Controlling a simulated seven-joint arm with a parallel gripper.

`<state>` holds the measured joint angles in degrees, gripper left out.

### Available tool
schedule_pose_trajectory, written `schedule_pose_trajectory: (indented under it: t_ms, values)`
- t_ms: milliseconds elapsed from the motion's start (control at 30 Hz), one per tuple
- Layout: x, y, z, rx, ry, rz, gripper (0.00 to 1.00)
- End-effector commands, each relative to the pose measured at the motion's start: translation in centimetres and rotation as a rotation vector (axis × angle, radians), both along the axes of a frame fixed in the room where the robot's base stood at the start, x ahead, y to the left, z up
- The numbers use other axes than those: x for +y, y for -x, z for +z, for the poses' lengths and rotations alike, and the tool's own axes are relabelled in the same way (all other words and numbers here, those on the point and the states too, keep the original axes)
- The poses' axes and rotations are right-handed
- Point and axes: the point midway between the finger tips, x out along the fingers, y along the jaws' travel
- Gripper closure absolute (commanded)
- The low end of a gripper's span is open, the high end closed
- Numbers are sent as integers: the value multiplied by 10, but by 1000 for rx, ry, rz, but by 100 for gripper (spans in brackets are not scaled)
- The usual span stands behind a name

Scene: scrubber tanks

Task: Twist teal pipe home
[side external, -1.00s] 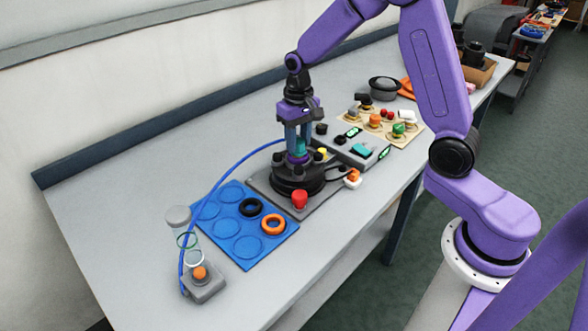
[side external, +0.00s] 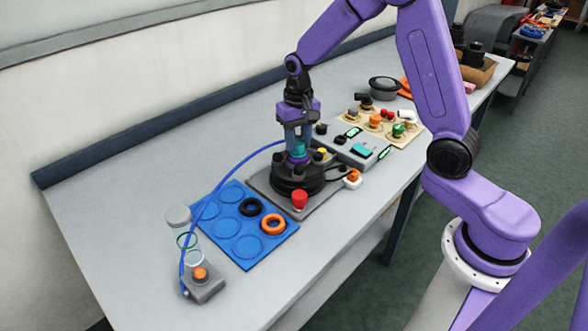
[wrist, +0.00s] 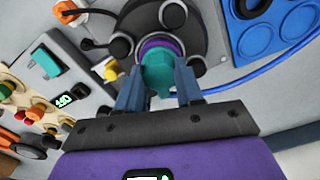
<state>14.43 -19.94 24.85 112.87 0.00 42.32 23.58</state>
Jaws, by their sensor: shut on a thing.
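The teal pipe (wrist: 158,76) stands on a purple ring (wrist: 160,45) at the middle of a round black base. The pipe also shows in the side view (side external: 299,150), with the black base (side external: 297,182) under it. My gripper (wrist: 158,82) points down over the base and is shut on the teal pipe, one finger on each side. In the side view my gripper (side external: 298,145) sits low above the base. The pipe's lower end is hidden, so I cannot tell how it is seated.
A blue mat (side external: 228,247) with a black ring (side external: 250,206) and an orange ring (side external: 273,224) lies to the left. A blue hose (side external: 237,166) runs from the base to a clear tank. A grey control box (side external: 355,150) stands on the right. The front bench strip is clear.

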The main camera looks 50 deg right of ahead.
Motion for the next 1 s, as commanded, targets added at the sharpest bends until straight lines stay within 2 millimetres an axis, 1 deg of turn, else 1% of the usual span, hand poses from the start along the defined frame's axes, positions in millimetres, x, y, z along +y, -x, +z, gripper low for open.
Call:
schedule_pose_trajectory:
  t_ms: [300,333,367,400,600,633,667,700,733,1000]
  values:
    - [0,0,0,-1,0,1,100]
    - [0,0,0,-1,-1,1,57]
    - [0,0,0,-1,-1,0,48]
    - [0,0,0,-1,-1,0,35]
    - [0,0,-1,-1,0,0,34]
    - [0,0,-1,-1,0,0,31]
    - [0,0,-1,-1,0,0,21]
    - [0,0,-1,0,0,0,8]
    - [0,0,-1,0,0,0,0]
    - [0,0,-1,0,0,0,0]
